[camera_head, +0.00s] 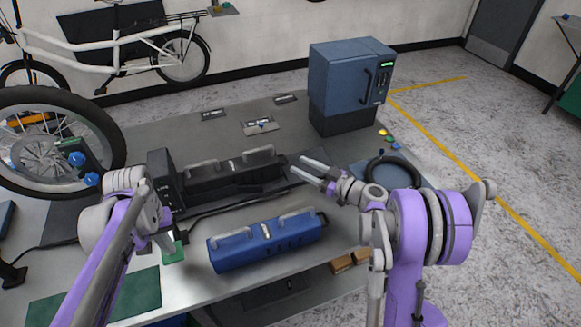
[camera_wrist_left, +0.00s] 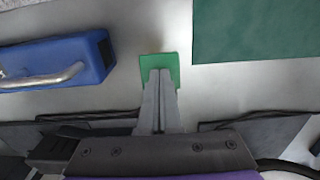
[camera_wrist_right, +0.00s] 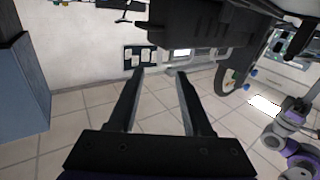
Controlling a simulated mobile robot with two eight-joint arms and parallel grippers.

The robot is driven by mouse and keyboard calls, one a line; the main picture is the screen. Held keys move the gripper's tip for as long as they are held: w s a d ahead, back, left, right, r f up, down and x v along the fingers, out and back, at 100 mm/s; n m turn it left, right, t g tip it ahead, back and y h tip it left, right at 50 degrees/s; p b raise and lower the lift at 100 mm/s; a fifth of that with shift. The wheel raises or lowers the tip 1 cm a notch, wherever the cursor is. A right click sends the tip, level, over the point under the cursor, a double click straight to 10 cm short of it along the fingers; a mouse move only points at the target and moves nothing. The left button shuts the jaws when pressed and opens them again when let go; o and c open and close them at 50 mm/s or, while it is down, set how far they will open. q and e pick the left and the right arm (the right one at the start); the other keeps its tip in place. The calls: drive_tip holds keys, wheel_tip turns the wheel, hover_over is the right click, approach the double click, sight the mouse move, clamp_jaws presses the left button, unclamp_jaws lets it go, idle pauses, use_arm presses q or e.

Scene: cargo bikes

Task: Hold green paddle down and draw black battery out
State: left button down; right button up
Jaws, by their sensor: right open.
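The black battery (camera_head: 232,178) lies on the bench with its left end at an upright black dock (camera_head: 163,176). Two grey handles run along its top. The green paddle (camera_head: 174,256) is at the bench's near side, below the dock. My left gripper (camera_head: 166,243) is over it; in the left wrist view its fingers (camera_wrist_left: 160,76) are together, tips on or just above the green paddle (camera_wrist_left: 158,61). My right gripper (camera_head: 312,170) is open and empty, right of the black battery's right end. The right wrist view shows its spread fingers (camera_wrist_right: 158,72) with the black battery (camera_wrist_right: 205,22) beyond.
A blue battery (camera_head: 265,243) with grey handles lies at the bench's near side. A blue cabinet (camera_head: 348,82) stands at the back right. A bicycle wheel (camera_head: 100,125) is at the left. A black ring (camera_head: 392,172) lies right of my right gripper. A dark cable runs between the batteries.

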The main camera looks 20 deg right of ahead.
sight(274, 152)
drive_tip(key=x, duration=1.1)
drive_tip(key=shift+w+a, duration=0.25)
drive_tip(key=shift+w, duration=0.05)
clamp_jaws()
drive_tip(key=shift+d, duration=0.15)
idle(1.0)
drive_tip(key=d, duration=1.6)
drive_tip(key=shift+d, duration=0.4)
idle(1.5)
use_arm(q)
wheel_tip(274, 152, up, 7)
idle(1.0)
